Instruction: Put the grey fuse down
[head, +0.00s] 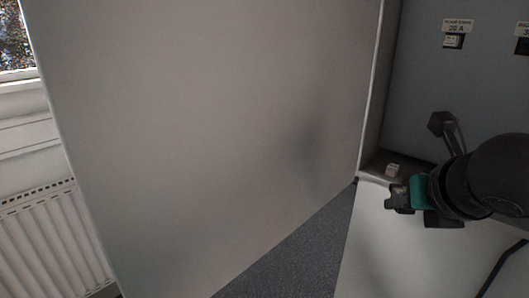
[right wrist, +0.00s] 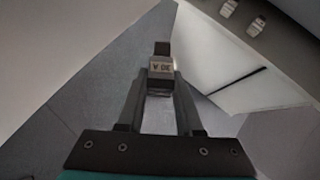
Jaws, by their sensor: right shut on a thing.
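A grey fuse (right wrist: 160,68) with a pale label, which seems to read "30 A" upside down, sits between the fingertips of my right gripper in the right wrist view (right wrist: 159,82). The gripper is shut on it. In the head view my right gripper (head: 392,197) is at the right, over the pale surface in front of the cabinet ledge; the held fuse cannot be made out clearly there. My left gripper is not in view.
A small pale block (head: 392,169) lies on the cabinet ledge, just behind my gripper. A "20 A" label (head: 458,26) sits above a fuse position (head: 453,41) on the back panel. A dark lever (head: 441,124) juts out. A large door panel (head: 200,120) fills the left.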

